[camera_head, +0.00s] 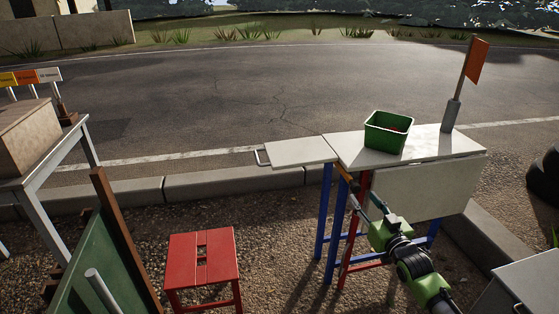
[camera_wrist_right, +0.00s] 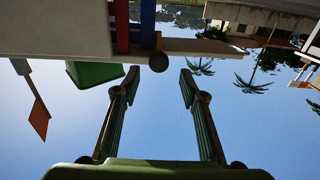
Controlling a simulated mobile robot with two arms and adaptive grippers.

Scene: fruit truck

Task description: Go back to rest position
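My right gripper (camera_head: 357,189) is in front of the near edge of the white folding table (camera_head: 362,160), by its blue and red legs. A green crate (camera_head: 375,137) stands on the table, with a little red showing inside. The crate also shows in the right wrist view (camera_wrist_right: 95,75), which looks upside down. My left gripper is not in view.
A red stool (camera_head: 202,258) stands on the gravel at front centre-left. A post with an orange flag (camera_head: 477,62) stands at the table's back right. A cardboard box (camera_head: 25,137) sits on a table at the left. A green board (camera_head: 90,270) leans at front left.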

